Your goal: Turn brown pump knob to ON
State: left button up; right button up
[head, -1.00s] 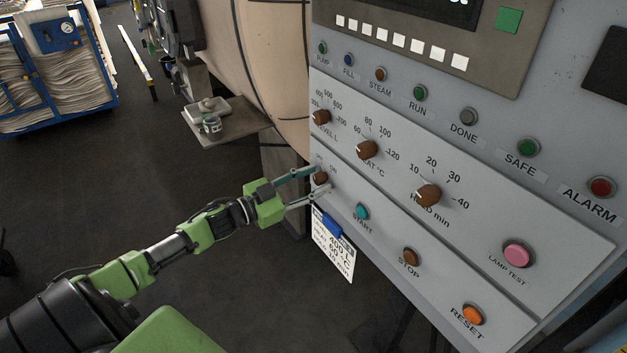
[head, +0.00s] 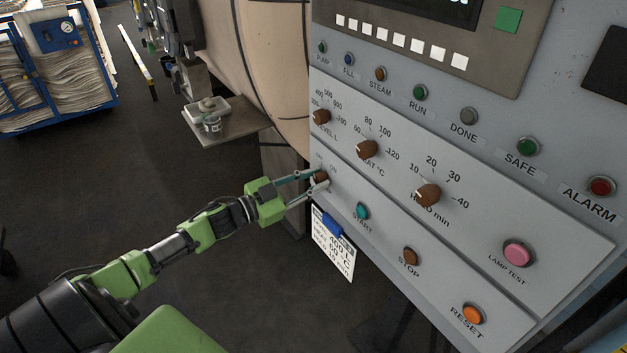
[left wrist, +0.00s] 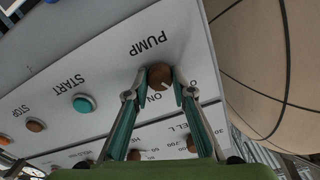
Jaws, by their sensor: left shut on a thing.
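The brown pump knob (head: 320,177) sits at the lower left of the grey control panel. In the left wrist view the pump knob (left wrist: 160,76) shows between my fingertips, with the upside-down label PUMP beside it and part of ON near it. A pale pointer mark shows on its edge toward the ON lettering. My left gripper (head: 318,177) is shut on the knob, one finger on each side; it also shows in the left wrist view (left wrist: 157,92). The fingers partly hide the knob and its labels in the head view. My right gripper is not in view.
Other brown knobs, the level knob (head: 321,117), the temperature knob (head: 367,149) and the minutes knob (head: 428,195), are close by. The teal START button (head: 362,212) is right of the pump knob. A tag (head: 333,250) hangs below. A small shelf (head: 228,130) stands left of the panel.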

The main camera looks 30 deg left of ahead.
pick_arm(q)
jog(key=m, duration=0.6)
jog(key=shift+f+b, duration=0.1)
jog(key=shift+b, duration=0.2)
jog(key=m, duration=0.3)
jog(key=shift+d+b, duration=0.1)
jog(key=shift+b, duration=0.3)
jog(key=shift+m+b, duration=0.45)
jog(key=shift+m, duration=1.35)
jog(key=o, duration=1.1)
jog(key=shift+o, duration=0.2)
